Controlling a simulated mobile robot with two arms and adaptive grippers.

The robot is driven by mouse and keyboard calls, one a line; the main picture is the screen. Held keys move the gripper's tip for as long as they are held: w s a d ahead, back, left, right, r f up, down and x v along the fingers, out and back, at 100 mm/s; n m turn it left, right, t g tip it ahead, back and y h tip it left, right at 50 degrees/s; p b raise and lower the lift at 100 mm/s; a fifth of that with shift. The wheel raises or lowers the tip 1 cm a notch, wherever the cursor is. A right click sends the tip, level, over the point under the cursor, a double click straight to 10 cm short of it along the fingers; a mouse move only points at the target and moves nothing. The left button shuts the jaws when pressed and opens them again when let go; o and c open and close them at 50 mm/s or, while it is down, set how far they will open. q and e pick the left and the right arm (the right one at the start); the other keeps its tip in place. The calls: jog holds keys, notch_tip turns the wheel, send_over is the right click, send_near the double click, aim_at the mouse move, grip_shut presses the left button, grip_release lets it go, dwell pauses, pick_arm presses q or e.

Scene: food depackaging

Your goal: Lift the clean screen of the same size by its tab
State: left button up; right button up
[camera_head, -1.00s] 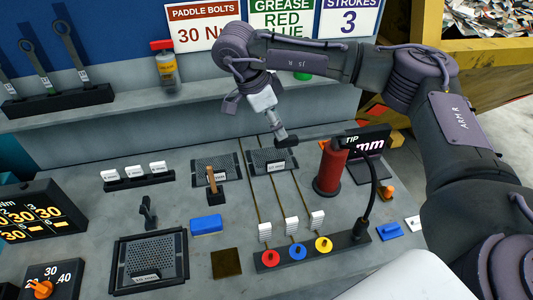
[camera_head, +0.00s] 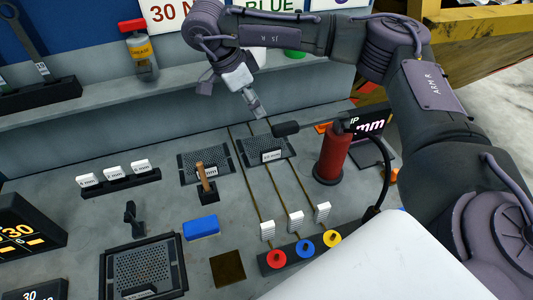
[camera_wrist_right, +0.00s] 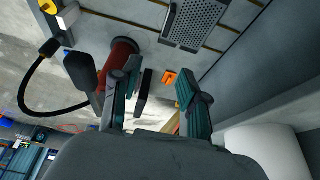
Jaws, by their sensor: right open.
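Two grey mesh screens with white labels lie on the bench at the back: a left one (camera_head: 190,168) and a right one (camera_head: 250,147). A third grey mesh screen (camera_head: 145,268) lies in a black frame at the front left. The labels are too small to read, and I cannot tell the screens' cleanliness for sure. My right gripper (camera_head: 257,110) is above and behind the right back screen, apart from it. In the right wrist view the gripper (camera_wrist_right: 158,82) is open and empty, with part of a mesh screen (camera_wrist_right: 193,22) ahead of it. My left gripper is not in view.
A red cylinder (camera_head: 331,158) with a black handle and hose stands right of the back screens. A wooden-handled tool (camera_head: 204,177) stands before the left one. A shelf ledge (camera_head: 180,95) runs behind.

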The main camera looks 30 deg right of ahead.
pick_arm(q)
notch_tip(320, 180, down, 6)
jog(key=b, duration=0.5)
pick_arm(e)
send_near(271, 149)
jog(key=v, duration=0.4)
jog(key=x, duration=0.3)
jog(key=p+x, duration=0.1)
jog(key=x, duration=0.2)
jog(key=p+x, duration=0.1)
jog(key=x, duration=0.2)
jog(key=shift+s+r, duration=0.1)
jog(key=shift+s, duration=0.25)
jog(key=shift+d+f+p, duration=0.15)
jog(key=shift+f+p, duration=0.35)
jog(key=shift+p, duration=0.15)
jog(key=x, duration=0.1)
jog(key=p+x, duration=0.1)
jog(key=x, duration=0.1)
jog(key=shift+w+d+f+p, duration=0.1)
jog(key=shift+w+f+p, duration=0.15)
jog(key=shift+f+p, duration=0.15)
jog(key=shift+d+f, duration=0.15)
jog(key=shift+f, duration=0.2)
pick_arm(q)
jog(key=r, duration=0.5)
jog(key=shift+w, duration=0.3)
pick_arm(e)
grip_shut()
